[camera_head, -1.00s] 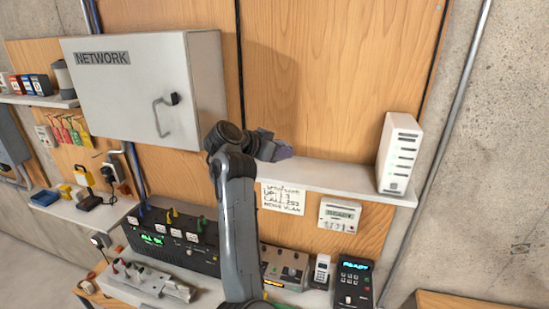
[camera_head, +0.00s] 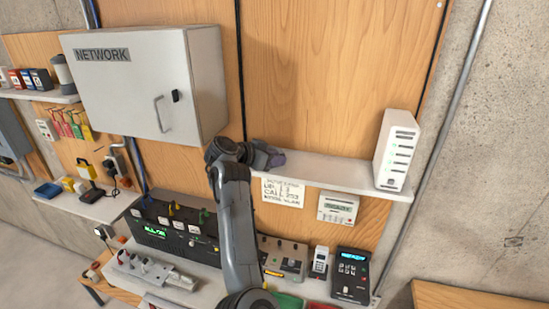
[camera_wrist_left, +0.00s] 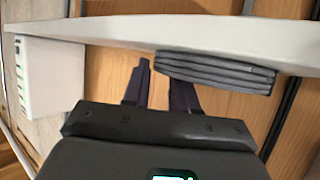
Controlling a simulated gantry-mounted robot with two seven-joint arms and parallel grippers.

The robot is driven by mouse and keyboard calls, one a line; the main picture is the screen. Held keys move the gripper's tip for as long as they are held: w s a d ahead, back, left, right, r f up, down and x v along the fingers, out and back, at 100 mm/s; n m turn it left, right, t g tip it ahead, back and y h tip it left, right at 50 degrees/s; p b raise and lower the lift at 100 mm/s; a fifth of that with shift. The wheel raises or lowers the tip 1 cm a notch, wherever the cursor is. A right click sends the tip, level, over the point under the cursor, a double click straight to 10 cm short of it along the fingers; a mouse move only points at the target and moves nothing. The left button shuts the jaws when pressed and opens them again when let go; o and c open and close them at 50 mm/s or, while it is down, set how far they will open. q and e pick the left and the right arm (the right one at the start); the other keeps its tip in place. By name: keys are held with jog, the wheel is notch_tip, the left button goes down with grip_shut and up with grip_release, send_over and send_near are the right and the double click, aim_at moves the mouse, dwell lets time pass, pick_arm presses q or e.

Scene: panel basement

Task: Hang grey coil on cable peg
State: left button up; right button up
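My left gripper (camera_head: 268,158) is at the left end of the wall shelf in the head view. In the left wrist view, which shows the shelf upside down, its two dark fingers (camera_wrist_left: 160,85) are apart with nothing seen between them. The grey coil (camera_wrist_left: 215,72), a flat stack of cable loops, lies on the shelf there. It is right beside the right-hand finger and overlaps its tip; I cannot tell if they touch. I cannot make out the coil in the head view. I cannot identify the cable peg. My right gripper is not in view.
The white shelf (camera_head: 330,173) carries a white router box (camera_head: 397,150) at its right end. The NETWORK cabinet (camera_head: 145,85) is up and left of my gripper. Below stand several devices, including a black switch box (camera_head: 175,230) and a keypad unit (camera_head: 351,272).

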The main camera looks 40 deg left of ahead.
pick_arm(q)
jog(key=o, duration=0.3)
jog(key=shift+o, duration=0.2)
